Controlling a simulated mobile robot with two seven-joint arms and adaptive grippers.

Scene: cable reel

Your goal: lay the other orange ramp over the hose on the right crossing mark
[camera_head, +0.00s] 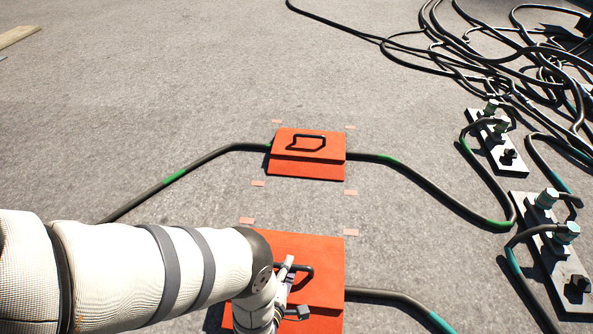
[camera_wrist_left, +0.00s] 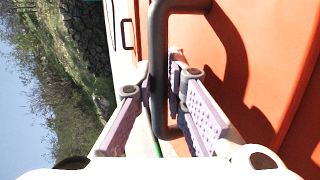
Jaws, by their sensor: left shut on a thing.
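The near orange ramp (camera_head: 325,258) is at the lower middle of the head view, with a hose (camera_head: 385,295) coming out from its right side. My left gripper (camera_head: 288,268) is shut on its black handle (camera_head: 305,270). In the left wrist view, the fingers (camera_wrist_left: 165,85) close around the dark handle bar (camera_wrist_left: 157,50) beside the orange surface (camera_wrist_left: 280,50). Whether this ramp touches the ground is hard to tell, as my arm hides its left part. A second orange ramp (camera_head: 308,168) lies farther off over another hose (camera_head: 415,172). My right gripper is not in view.
Small pink marks (camera_head: 350,193) lie on the grey ground around the ramps. White connector plates (camera_head: 495,148) and (camera_head: 552,245) stand at right, with tangled black cables (camera_head: 490,45) behind. A wooden plank (camera_head: 18,36) is far left. Open ground (camera_head: 150,110) lies at left.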

